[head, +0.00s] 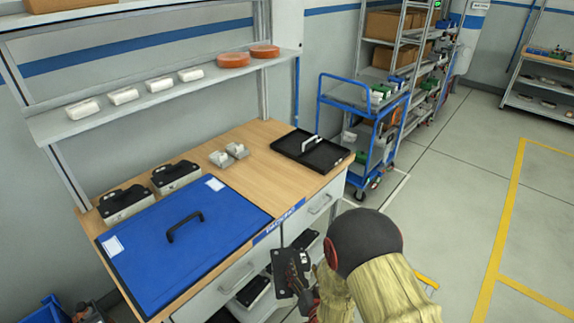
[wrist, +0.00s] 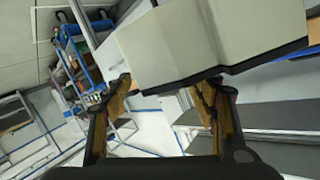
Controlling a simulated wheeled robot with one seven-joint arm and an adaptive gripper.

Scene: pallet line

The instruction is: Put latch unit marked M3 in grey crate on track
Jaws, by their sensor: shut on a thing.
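My gripper (head: 301,282) is shut on a latch unit (head: 283,264) in front of the bench's drawers, at the lower middle of the head view. The unit's dark face with small holes shows there. In the wrist view the held unit (wrist: 190,42) shows as a pale grey-white body with a black edge, at the fingers of my gripper (wrist: 166,96). No marking on it is readable. Two more white-and-black latch units (head: 125,203) (head: 176,176) stand at the bench's back left. No grey crate or track can be made out.
A blue panel with a black handle (head: 150,262) covers the wooden bench's (head: 255,180) left part. A blue cart (head: 342,94) stands beyond. The floor at right (head: 450,180) is clear.

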